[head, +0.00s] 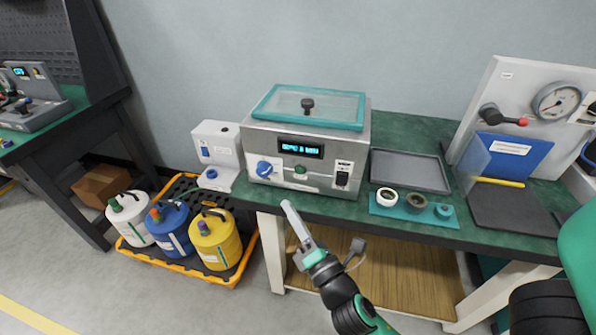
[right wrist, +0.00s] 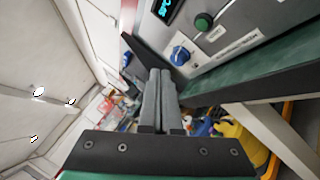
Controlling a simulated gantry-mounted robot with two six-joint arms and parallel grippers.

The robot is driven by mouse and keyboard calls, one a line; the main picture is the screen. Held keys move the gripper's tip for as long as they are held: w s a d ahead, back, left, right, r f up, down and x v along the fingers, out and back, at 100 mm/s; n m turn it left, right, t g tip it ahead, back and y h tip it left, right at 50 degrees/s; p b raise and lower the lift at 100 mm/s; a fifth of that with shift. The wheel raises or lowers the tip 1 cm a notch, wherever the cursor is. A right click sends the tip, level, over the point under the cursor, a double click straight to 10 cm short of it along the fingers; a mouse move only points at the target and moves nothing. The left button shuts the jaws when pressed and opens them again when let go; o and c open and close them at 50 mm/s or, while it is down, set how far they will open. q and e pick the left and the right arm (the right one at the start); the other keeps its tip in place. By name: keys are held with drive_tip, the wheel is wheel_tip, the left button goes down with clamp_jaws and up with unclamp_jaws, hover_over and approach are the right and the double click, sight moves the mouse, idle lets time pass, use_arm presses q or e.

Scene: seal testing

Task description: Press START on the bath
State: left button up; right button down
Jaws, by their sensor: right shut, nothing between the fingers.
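The bath (head: 355,140) is a grey metal box with a clear, teal-framed lid (head: 335,108) that is closed. Its front has a lit display (head: 300,148), a green button (head: 300,170), a blue knob (head: 264,168) and a black switch (head: 342,179). The button's label is too small to read. My right gripper (head: 288,206) is shut and empty, in front of and below the panel, apart from it. In the right wrist view its closed fingers (right wrist: 159,80) point towards the panel; the green button (right wrist: 203,22) and blue knob (right wrist: 180,55) show at upper right. My left gripper is not in view.
A white dispenser (head: 216,150) stands left of the bath. A grey tray (head: 410,170) and a teal holder with small cups (head: 402,208) lie to its right. The bench's front edge (head: 330,212) is near my right gripper.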

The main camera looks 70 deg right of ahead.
sight(300, 171)
drive_tip(key=shift+w+d+p, duration=0.2)
drive_tip(key=shift+d+p, duration=0.7)
drive_tip(key=shift+d, duration=0.55)
drive_tip(key=shift+w+d+p, duration=0.15)
drive_tip(key=shift+d+p, duration=0.7)
drive_tip(key=shift+d, duration=0.65)
drive_tip(key=shift+w+d+p, duration=0.2)
drive_tip(key=shift+d+p, duration=0.7)
drive_tip(key=shift+d, duration=0.55)
drive_tip(key=shift+d+r, duration=0.1)
drive_tip(key=shift+d+p, duration=0.3)
drive_tip(key=shift+w+d, duration=0.1)
drive_tip(key=shift+d, duration=0.25)
drive_tip(key=shift+a, duration=0.75)
drive_tip(key=shift+b, duration=0.3)
